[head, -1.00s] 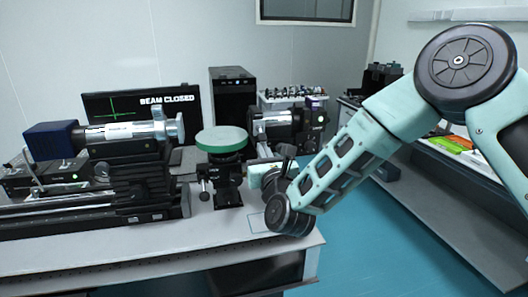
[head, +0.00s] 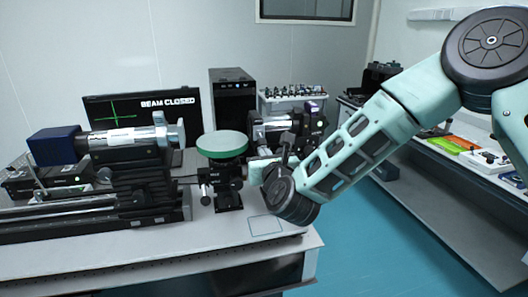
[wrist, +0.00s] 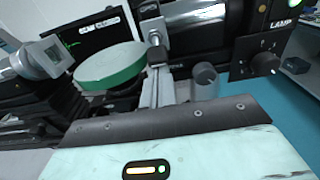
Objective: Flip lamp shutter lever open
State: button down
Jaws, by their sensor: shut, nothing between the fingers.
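The lamp (head: 272,128), a black and silver housing, stands at the back right of the near table, behind my gripper. In the wrist view its black body, marked LAMP (wrist: 281,23), is at the upper right. A dark knob-like part (wrist: 264,63) sticks out below that label; I cannot tell for sure whether it is the shutter lever. My gripper (head: 259,168) is in front of the lamp, right of the green-topped stand, shut and empty. The monitor (head: 140,107) reads BEAM CLOSED.
The round green-topped stand (head: 222,144) is close to the left of my gripper. A rail-mounted silver and black instrument (head: 125,140) fills the left of the table. The table's front right corner (head: 270,228) is bare. A side bench (head: 450,185) stands at the right.

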aim_at(263, 144)
jog(key=r+g+p, duration=0.1)
jog(key=p, duration=0.1)
jog(key=r+g+p, duration=0.1)
jog(key=p, duration=0.1)
jog(key=r+g+h+p, duration=0.1)
jog(key=g+p, duration=0.1)
jog(key=shift+s+d+r, duration=0.1)
jog(key=shift+s+r, duration=0.15)
jog(key=shift+s, duration=0.05)
jog(key=g+p, duration=0.2)
jog(key=p, duration=0.1)
jog(key=shift+r+h, duration=0.4)
jog(key=shift+f+g, duration=0.3)
jog(key=shift+f, duration=0.05)
jog(key=shift+r, duration=0.1)
jog(key=shift+r, duration=0.7)
